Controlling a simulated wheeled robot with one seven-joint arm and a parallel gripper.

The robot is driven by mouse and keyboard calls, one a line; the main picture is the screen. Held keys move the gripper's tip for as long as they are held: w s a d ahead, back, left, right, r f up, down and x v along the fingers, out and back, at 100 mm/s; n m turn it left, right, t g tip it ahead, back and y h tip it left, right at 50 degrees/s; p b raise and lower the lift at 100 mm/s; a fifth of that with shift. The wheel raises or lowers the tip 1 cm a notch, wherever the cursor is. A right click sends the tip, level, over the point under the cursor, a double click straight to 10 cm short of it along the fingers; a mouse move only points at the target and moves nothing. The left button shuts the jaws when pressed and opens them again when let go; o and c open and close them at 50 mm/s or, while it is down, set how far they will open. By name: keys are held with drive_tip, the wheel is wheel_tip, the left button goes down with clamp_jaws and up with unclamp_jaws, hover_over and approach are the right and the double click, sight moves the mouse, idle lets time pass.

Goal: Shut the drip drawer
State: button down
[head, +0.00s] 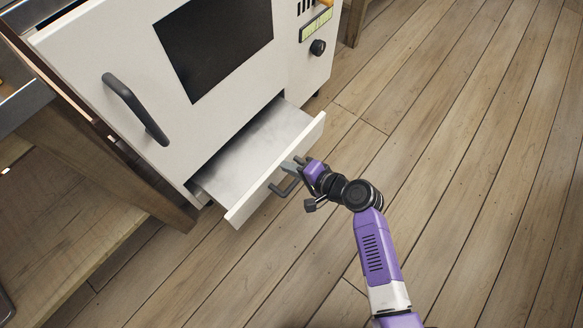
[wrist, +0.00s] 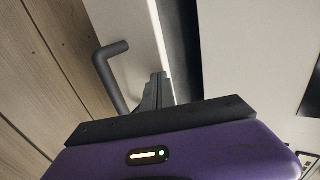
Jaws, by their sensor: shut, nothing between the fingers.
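The drip drawer (head: 254,154) is a shallow white tray below the oven door, pulled part way out. Its white front panel (head: 305,141) carries a dark bar handle (head: 284,188). In the wrist view the drawer's front (wrist: 133,30) and the handle (wrist: 108,70) lie just ahead and to the left of the fingers. My gripper (head: 291,165) is shut and empty, with its fingertips at the drawer front beside the handle. It also shows in the wrist view (wrist: 157,80). Whether the fingertips touch the front, I cannot tell.
The white oven (head: 90,50) has a dark window, a door handle (head: 136,108) and a black knob (head: 318,47). A wooden table (head: 90,160) stands close on the left. The plank floor (head: 470,120) is clear on the right.

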sight(256, 148)
drive_tip(key=w+a, duration=0.2)
drive_tip(key=a, duration=0.1)
drive_tip(key=w+a+b, duration=0.1)
drive_tip(key=w+a, duration=0.2)
drive_tip(key=a, duration=0.1)
drive_tip(key=w+a+b, duration=0.1)
drive_tip(key=w+a, duration=0.2)
drive_tip(key=shift+w+a, duration=0.1)
drive_tip(key=shift+a, duration=0.15)
